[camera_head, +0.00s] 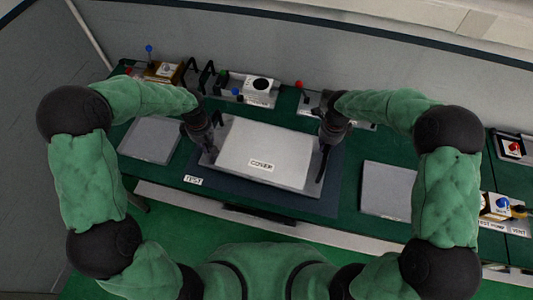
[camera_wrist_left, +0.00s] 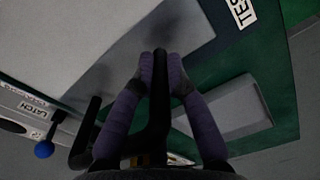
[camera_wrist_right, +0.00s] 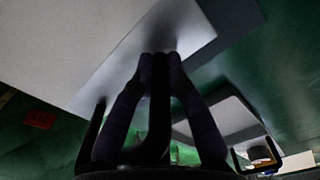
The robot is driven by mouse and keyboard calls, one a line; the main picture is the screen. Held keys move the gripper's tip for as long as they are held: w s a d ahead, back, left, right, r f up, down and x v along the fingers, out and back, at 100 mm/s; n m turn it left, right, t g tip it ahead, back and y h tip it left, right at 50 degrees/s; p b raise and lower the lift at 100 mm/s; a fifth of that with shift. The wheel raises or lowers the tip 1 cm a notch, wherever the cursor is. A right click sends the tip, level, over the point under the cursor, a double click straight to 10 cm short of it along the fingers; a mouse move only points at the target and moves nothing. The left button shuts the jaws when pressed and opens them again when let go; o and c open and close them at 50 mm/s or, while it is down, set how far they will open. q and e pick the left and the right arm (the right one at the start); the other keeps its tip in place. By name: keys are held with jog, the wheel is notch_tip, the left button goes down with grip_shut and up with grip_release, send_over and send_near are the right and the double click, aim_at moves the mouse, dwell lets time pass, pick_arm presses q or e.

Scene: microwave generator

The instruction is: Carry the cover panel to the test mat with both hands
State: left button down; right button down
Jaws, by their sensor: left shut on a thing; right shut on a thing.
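The cover panel (camera_head: 262,148) is a light grey slab labelled COVER. It lies level over the dark test mat (camera_head: 318,207), whose edges show around it, with a TEST label at the front left. I cannot tell whether it touches the mat. My left gripper (camera_head: 210,150) is shut on a black handle at the panel's left side; the handle stands between the fingers in the left wrist view (camera_wrist_left: 160,65). My right gripper (camera_head: 324,160) is shut on the black handle at the right side, also seen in the right wrist view (camera_wrist_right: 160,68).
A grey plate (camera_head: 150,139) lies left of the mat and another grey plate (camera_head: 385,190) lies right of it. Behind the panel stand a white unit with a round black top (camera_head: 260,86), a blue-knobbed lever (camera_head: 149,50) and a red knob (camera_head: 299,84).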

pick_arm(q)
jog(key=shift+s+r, duration=0.1)
jog(key=shift+s, duration=0.05)
pick_arm(e)
jog(key=shift+s+a+r, duration=0.1)
jog(key=shift+s, duration=0.05)
